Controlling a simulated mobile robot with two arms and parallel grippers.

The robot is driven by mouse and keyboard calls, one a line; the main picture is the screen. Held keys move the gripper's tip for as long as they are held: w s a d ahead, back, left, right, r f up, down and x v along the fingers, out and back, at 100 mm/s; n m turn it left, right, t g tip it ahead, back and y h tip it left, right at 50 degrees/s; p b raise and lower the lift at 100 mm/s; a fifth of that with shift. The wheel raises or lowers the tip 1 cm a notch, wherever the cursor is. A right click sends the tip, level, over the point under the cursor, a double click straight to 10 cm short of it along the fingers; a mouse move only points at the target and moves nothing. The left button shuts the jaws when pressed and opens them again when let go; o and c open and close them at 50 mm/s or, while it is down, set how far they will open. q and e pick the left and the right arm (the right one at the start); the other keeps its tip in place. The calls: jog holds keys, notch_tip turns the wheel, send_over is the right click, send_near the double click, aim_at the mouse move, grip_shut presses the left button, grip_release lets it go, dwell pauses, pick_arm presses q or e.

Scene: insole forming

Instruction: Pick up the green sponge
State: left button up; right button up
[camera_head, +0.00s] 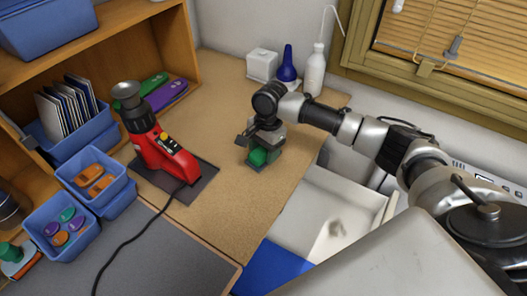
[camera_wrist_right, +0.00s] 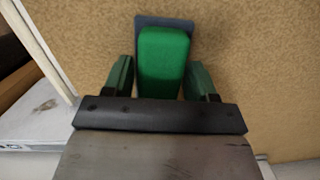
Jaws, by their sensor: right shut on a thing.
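The green sponge (camera_head: 258,157) is at the right part of the brown worktop in the head view. It also shows in the right wrist view (camera_wrist_right: 162,60), upper middle, between the two green-padded fingers. My right gripper (camera_head: 262,150) points down over it and is shut on it. A dark blue-grey flat piece shows under or behind the sponge (camera_wrist_right: 165,22); I cannot tell whether the sponge touches it. The sponge's lower end is hidden by the gripper body in the wrist view. My left gripper is not in view.
A red device (camera_head: 165,155) stands on a dark mat left of the gripper. Blue bins (camera_head: 95,182) with small coloured pieces are at the left. White and blue bottles (camera_head: 314,70) stand at the back. A white sink-like basin (camera_head: 335,205) lies to the right. Worktop between is clear.

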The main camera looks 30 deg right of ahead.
aim_at(262, 149)
jog(key=shift+r, duration=0.1)
notch_tip(262, 149, up, 4)
jog(key=shift+b, duration=0.35)
jog(key=s+d+r, duration=0.2)
jog(key=d, duration=0.1)
jog(key=s+d+r+b, duration=0.1)
jog(key=s+d+r, duration=0.1)
jog(key=d, duration=0.1)
jog(key=s+d+r, duration=0.2)
jog(key=d+r, duration=0.1)
jog(key=shift+s+d, duration=0.25)
jog(key=shift+d, duration=0.1)
